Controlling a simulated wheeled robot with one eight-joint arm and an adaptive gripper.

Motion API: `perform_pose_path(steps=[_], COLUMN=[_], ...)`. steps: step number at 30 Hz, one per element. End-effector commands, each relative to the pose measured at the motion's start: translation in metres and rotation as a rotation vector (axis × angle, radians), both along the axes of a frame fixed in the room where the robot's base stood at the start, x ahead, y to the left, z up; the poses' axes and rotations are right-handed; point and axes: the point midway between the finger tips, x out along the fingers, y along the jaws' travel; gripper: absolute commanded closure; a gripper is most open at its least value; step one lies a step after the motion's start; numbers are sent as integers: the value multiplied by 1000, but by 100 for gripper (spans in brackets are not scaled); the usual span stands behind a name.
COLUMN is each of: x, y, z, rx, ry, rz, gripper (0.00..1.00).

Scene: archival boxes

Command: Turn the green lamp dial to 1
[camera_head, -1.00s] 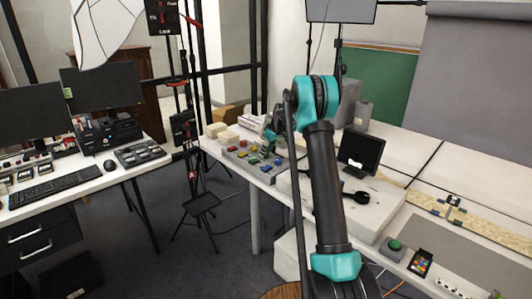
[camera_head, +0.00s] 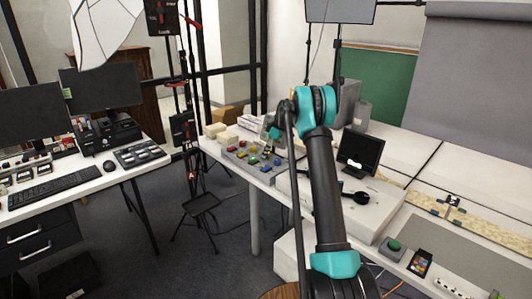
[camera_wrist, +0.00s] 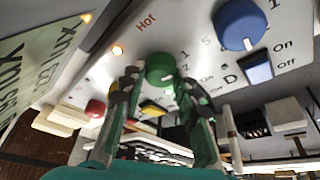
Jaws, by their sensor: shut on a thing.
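The green dial (camera_wrist: 160,67) sits on a pale control panel (camera_wrist: 205,28) in the wrist view. My gripper (camera_wrist: 161,80) has one finger on each side of the dial and is shut on it. Printed numbers, among them a 1, stand to the right of the dial. I cannot clearly tell which number its pointer faces. In the head view my gripper (camera_head: 271,127) is small and partly behind my arm, over the panel with coloured knobs (camera_head: 240,158). The green dial cannot be made out surely there.
A large blue dial (camera_wrist: 240,24) and a dark On/Off switch (camera_wrist: 256,68) are close on the right. A red knob (camera_wrist: 95,108) and a yellow one (camera_wrist: 152,108) are near the fingers. A small monitor (camera_head: 361,151) stands right of the panel.

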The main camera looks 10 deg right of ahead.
Motion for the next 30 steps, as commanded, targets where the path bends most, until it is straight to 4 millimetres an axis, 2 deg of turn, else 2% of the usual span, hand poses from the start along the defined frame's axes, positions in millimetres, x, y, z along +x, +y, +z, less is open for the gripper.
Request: perform_pose_path(steps=[10, 11, 15, 25, 30], x=[0, 0, 0, 0, -2], y=[-1, -1, 0, -1, -8], z=[0, 0, 0, 2, 19], rx=[-1, -1, -1, 0, 0], ry=[1, 1, 0, 0, 0], rz=[1, 1, 1, 1, 0], gripper=[98, 66, 49, 48, 48])
